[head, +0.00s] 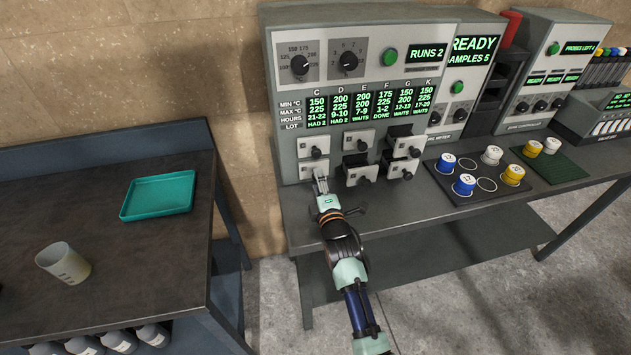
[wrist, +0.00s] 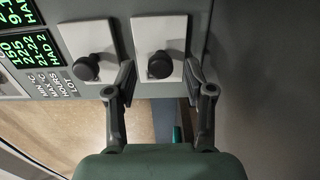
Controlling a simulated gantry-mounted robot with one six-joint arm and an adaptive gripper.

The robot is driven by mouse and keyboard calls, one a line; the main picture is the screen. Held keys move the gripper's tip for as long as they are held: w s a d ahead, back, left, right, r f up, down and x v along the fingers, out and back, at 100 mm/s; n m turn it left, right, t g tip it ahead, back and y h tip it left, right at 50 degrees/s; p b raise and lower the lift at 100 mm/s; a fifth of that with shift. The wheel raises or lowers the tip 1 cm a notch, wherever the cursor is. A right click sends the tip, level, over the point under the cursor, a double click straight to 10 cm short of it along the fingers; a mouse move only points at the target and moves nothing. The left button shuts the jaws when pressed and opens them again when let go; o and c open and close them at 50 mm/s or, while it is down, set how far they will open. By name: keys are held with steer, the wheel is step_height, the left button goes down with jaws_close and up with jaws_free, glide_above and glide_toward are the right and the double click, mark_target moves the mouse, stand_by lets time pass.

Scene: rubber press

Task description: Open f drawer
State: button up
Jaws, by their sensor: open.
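The press (head: 362,75) carries a display with columns C, D, E, F, G and K; F reads DONE. Below it are two rows of three small drawers with black knobs. No letters are readable on the drawer fronts. The lower left drawer (head: 308,169) looks shut, as does the upper left one (head: 307,147). My gripper (head: 320,180) is open at the lower left drawer. In the wrist view, my gripper's fingers (wrist: 162,85) stand either side of that drawer's knob (wrist: 160,65), apart from it. The upper left drawer's knob (wrist: 86,68) is left of the fingers there.
The lower middle drawer (head: 354,176) and both right drawers (head: 408,147) stand pulled out beside my gripper. Samples sit on a black mat (head: 442,183) to the right. A side table (head: 122,235) holds a teal tray (head: 158,195) and a cup (head: 60,262).

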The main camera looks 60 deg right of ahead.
mark_target(312, 164)
steer(key=shift+b+x, duration=0.35)
steer(key=shift+x, duration=1.05)
jaws_close()
